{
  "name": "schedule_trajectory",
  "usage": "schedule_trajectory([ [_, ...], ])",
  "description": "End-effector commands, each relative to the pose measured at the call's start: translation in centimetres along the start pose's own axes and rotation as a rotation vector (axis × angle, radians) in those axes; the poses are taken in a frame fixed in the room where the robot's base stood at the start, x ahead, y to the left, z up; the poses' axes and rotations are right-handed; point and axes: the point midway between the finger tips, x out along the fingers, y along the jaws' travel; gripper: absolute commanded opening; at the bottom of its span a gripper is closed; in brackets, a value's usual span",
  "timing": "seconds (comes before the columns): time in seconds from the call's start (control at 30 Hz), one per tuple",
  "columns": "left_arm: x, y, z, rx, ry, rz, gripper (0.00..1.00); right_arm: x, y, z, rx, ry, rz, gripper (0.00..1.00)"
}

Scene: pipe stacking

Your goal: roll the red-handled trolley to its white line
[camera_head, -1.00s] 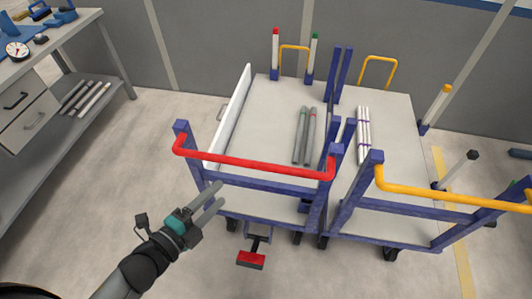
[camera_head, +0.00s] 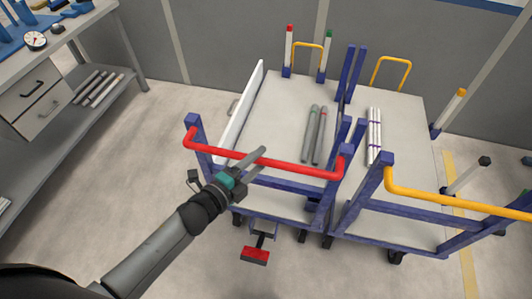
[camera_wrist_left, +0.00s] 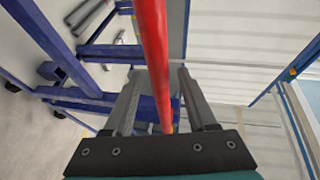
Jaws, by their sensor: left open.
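The trolley with the red handle (camera_head: 300,164) stands in the middle of the head view, with a pale deck (camera_head: 275,112) and blue posts. My left gripper (camera_head: 258,160) is open at the middle of the red handle. In the left wrist view the red bar (camera_wrist_left: 154,60) runs between the two open fingers (camera_wrist_left: 165,100), not gripped. A red pedal (camera_head: 255,255) sits low at the trolley's near side. No white line on the floor can be made out. My right gripper is not in view.
A second trolley with a yellow handle (camera_head: 455,203) stands close on the right. Grey pipes (camera_head: 314,135) lie on the red-handled trolley, white pipes (camera_head: 374,138) on the other. A workbench (camera_head: 95,50) is at left. Floor between bench and trolley is clear.

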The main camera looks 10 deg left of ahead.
Motion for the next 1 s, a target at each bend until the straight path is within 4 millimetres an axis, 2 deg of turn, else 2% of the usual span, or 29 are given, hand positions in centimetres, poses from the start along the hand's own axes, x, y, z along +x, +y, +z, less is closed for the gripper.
schedule_trajectory([
  [0.1,1.8,-0.1,0.0,0.000,0.000,-0.001,0.57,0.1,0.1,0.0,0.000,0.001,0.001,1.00],
  [0.3,3.4,0.0,0.0,0.000,-0.001,0.000,0.57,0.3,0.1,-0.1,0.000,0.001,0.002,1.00],
  [0.7,3.9,0.0,0.0,-0.001,0.000,0.001,0.57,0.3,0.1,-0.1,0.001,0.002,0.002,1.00],
  [1.0,3.9,0.0,0.0,0.000,0.000,0.000,0.23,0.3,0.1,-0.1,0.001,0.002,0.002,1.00],
])
